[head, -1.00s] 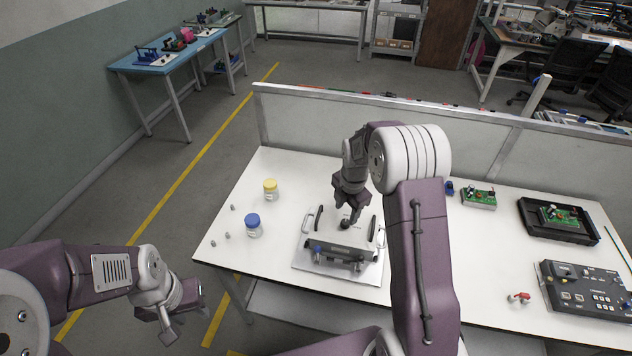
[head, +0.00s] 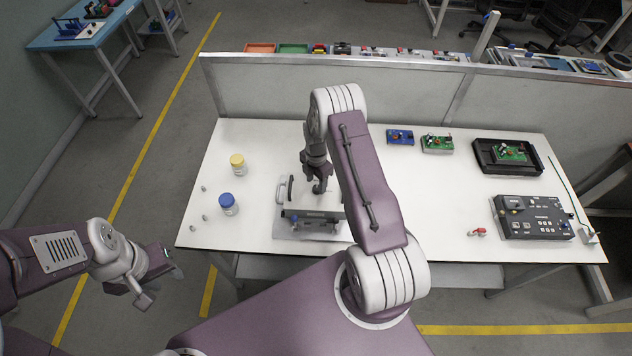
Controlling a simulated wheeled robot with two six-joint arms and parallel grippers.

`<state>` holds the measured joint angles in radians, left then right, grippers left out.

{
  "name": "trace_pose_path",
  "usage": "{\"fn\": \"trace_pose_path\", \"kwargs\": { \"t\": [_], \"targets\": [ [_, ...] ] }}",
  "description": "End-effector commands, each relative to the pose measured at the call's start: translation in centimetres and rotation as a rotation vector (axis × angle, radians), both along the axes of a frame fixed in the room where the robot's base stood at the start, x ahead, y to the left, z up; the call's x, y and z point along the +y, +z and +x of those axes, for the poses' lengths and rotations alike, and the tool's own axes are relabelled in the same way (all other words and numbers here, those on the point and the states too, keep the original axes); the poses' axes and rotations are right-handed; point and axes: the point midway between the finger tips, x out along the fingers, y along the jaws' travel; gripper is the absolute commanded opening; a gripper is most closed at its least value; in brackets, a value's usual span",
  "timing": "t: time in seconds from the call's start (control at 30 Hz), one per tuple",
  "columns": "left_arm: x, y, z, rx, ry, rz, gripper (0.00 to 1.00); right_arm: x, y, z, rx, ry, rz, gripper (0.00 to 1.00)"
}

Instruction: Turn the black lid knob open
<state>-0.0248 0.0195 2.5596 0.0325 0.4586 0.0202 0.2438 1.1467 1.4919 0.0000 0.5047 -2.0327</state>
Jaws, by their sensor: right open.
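The fixture with the lid stands near the front edge of the white table, a dark bar (head: 313,215) along its front and a pale handle (head: 281,192) at its left. My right gripper (head: 319,190) is open and points down over the middle of the lid. The black knob is hidden or merges with the dark fingers, so I cannot tell whether they touch it. My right arm covers the fixture's right side. My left gripper (head: 160,286) is open and empty, off the table's front left.
A yellow-capped jar (head: 237,164) and a blue-capped jar (head: 228,204) stand left of the fixture. A low partition (head: 400,98) runs along the table's back.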

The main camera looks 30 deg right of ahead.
Motion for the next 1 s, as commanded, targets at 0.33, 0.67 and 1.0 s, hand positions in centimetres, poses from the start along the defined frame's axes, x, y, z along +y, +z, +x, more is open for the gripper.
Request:
{"fn": "trace_pose_path", "kwargs": {
  "t": [0.33, 0.67, 1.0],
  "targets": [
    [0.0, 0.6, 0.0, 0.000, 0.000, 0.000, 0.36, 0.0, -2.0, 0.1, -0.002, 0.000, -0.001, 0.50],
    [0.0, 0.6, 0.0, 0.000, 0.000, 0.000, 0.36, 0.0, -2.0, 0.1, -0.002, 0.000, -0.001, 0.00],
    [0.0, 0.2, 0.0, 0.000, 0.000, 0.000, 0.36, 0.0, -2.0, 0.1, -0.003, -0.040, -0.001, 0.00]
  ]
}}
